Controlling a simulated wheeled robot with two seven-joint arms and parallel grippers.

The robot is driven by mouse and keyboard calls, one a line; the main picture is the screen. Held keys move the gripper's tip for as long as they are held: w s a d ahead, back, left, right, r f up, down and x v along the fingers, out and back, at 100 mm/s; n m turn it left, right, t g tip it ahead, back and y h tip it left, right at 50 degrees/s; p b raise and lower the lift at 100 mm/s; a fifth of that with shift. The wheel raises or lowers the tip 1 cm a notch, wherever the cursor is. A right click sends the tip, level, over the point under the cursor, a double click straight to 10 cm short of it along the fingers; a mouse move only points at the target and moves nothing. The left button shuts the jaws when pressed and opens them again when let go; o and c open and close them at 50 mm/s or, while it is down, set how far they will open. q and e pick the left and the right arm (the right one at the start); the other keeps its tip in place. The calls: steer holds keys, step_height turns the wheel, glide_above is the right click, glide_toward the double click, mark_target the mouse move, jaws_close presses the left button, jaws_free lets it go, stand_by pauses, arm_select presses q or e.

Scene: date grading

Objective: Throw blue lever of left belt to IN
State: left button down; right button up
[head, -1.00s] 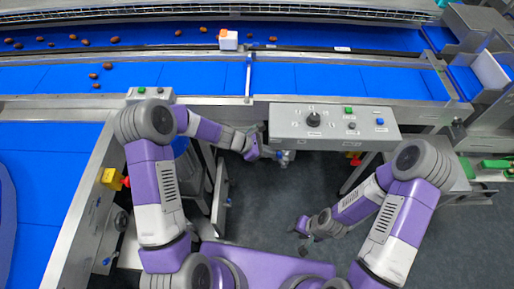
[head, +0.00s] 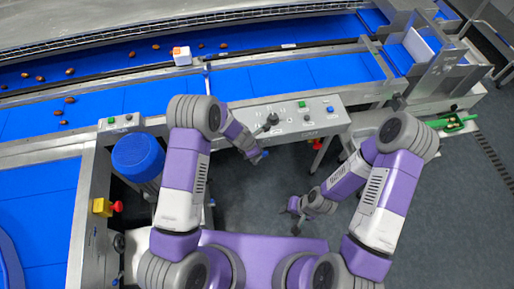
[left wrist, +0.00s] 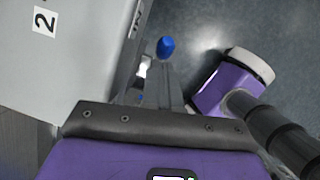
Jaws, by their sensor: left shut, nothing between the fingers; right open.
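A blue lever knob (left wrist: 166,46) shows in the left wrist view, just beyond the fingers of my left gripper (left wrist: 160,82), beside a grey box marked 2. I cannot tell whether fingers and knob touch. In the head view, my left gripper (head: 256,157) is low in front of the grey control panel (head: 290,122); it is shut and empty. A small blue spot beside it is too small to identify. My right gripper (head: 297,226) is open and empty over the floor, apart from the machines. The lever's position and its base are not clear.
Blue belts (head: 300,75) with several brown dates run across the back. A blue belt (head: 35,215) lies at the left. A blue drum (head: 138,157) and a yellow box with a red button (head: 106,207) stand near my left arm.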

arm_select(q)
steer(key=shift+w+d+f+p, duration=0.15)
steer(key=shift+w+d+p, duration=0.05)
steer(key=shift+d, duration=0.5)
steer(key=shift+w+d+f+p, duration=0.1)
steer(key=shift+w+d+p, duration=0.05)
steer(key=shift+d, duration=0.5)
steer(key=shift+d, duration=0.1)
step_height(320, 180, up, 4)
steer(key=s+a+p, duration=0.2)
steer(key=a, duration=0.1)
step_height(320, 180, up, 8)
steer(key=r, duration=0.1)
glide_above(266, 152)
steer(key=s+a, duration=0.3)
steer(key=s, duration=0.1)
steer(key=shift+w+a+f+p, duration=0.15)
steer(key=shift+w+f+p, duration=0.1)
steer(key=shift+p, duration=0.05)
